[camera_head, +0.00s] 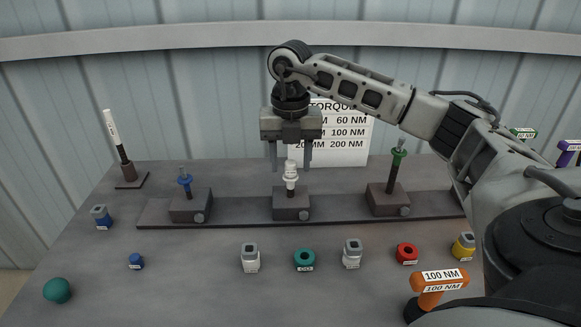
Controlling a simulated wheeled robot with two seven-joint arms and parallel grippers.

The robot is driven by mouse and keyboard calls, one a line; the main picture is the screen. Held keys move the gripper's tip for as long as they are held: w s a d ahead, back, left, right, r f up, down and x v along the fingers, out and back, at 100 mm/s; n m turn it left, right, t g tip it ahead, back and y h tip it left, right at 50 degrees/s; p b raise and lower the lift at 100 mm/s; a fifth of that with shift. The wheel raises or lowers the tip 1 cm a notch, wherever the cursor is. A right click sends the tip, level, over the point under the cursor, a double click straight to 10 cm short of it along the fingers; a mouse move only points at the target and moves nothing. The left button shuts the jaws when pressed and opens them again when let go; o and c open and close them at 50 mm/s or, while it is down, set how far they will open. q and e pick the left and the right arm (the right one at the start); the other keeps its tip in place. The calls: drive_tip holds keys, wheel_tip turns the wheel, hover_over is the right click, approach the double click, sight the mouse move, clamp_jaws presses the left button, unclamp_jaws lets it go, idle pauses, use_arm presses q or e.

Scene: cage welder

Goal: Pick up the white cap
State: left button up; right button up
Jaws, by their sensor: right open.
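A white cap (291,169) stands upright on top of the middle dark block (291,206) on the raised rail, with a white collar below it. My right gripper (290,167) points straight down above this block. Its two fingers are apart, one to the left and one to the right of the cap's upper part in the picture. I see a gap on both sides, and no contact. Whether the fingers are at the same depth as the cap is hard to tell. My left gripper is out of view.
Side blocks on the rail hold a blue bolt (185,181) and a green bolt (397,158). Several sockets and rings, such as a teal ring (304,259), lie in front. An orange 100 NM tool (432,290) stands front right. A torque sign (345,131) stands behind.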

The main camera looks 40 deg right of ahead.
drive_tip(key=c, duration=1)
drive_tip(key=shift+c, duration=0.2)
